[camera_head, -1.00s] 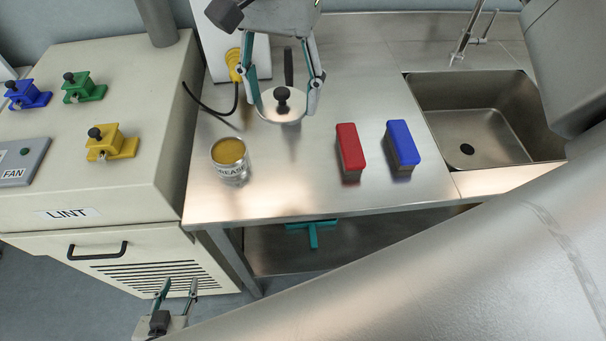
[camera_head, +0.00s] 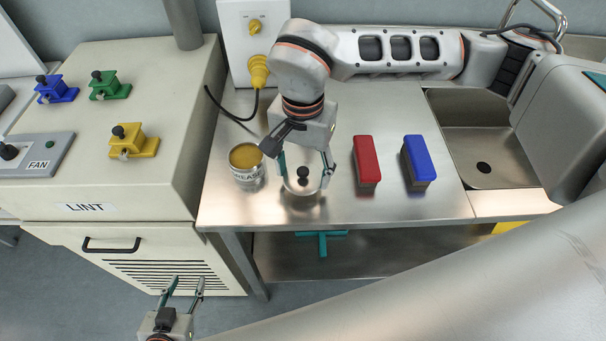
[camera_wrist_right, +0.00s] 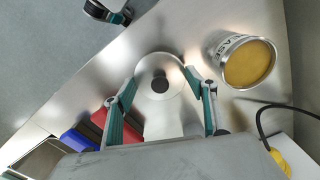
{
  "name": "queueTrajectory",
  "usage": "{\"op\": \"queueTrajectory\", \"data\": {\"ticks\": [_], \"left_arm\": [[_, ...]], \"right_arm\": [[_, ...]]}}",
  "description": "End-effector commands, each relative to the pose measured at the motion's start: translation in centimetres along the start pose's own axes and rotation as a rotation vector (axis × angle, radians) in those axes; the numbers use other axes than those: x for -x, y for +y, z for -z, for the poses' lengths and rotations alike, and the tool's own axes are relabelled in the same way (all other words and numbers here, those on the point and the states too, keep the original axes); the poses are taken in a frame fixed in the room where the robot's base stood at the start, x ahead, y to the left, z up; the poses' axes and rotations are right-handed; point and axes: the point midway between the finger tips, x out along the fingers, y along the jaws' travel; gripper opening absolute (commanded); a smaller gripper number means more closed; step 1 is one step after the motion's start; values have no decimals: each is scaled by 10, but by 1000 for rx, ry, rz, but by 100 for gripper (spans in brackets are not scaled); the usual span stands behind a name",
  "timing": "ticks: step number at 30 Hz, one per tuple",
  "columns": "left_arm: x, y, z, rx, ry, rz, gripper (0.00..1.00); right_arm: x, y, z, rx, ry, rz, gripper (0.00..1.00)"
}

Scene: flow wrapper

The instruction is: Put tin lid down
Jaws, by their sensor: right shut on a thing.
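The round metal tin lid (camera_head: 291,187) with its black knob is gripped at its rim by my right gripper (camera_head: 305,178), one finger on each side. It is level, low over the steel table just right of the tin; I cannot tell if it touches the table. In the right wrist view the lid (camera_wrist_right: 148,92) lies between the fingertips (camera_wrist_right: 162,90). The open grease tin (camera_head: 248,176), full of yellow-brown grease, stands upright; it also shows in the right wrist view (camera_wrist_right: 222,50). My left gripper (camera_head: 184,283) is open and empty, low in front of the lint cabinet.
A red block (camera_head: 366,158) and a blue block (camera_head: 418,160) stand to the right of the lid, before the sink (camera_head: 490,150). A black cable with a yellow plug (camera_head: 259,72) runs behind the tin. The table (camera_head: 345,207) is bare in front of the lid.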

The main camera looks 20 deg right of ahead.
Motion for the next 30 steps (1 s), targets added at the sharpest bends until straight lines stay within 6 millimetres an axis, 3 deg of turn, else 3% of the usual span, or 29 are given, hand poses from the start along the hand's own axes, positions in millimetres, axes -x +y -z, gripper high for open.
{"op": "queueTrajectory", "data": {"ticks": [5,17,18,20,30], "left_arm": [[1,0,1,-1,0,0,39],[-1,0,-2,0,-1,-1,39],[-1,0,-3,0,-1,-1,39],[-1,0,-2,-1,-2,-1,39],[-1,0,-2,-1,-2,-1,39]], "right_arm": [[-22,0,-1,0,-2,-2,42],[-27,0,0,0,0,-1,42],[-28,0,0,0,0,-1,59],[-27,0,0,0,0,-1,74],[-26,0,0,0,0,-1,74]]}}
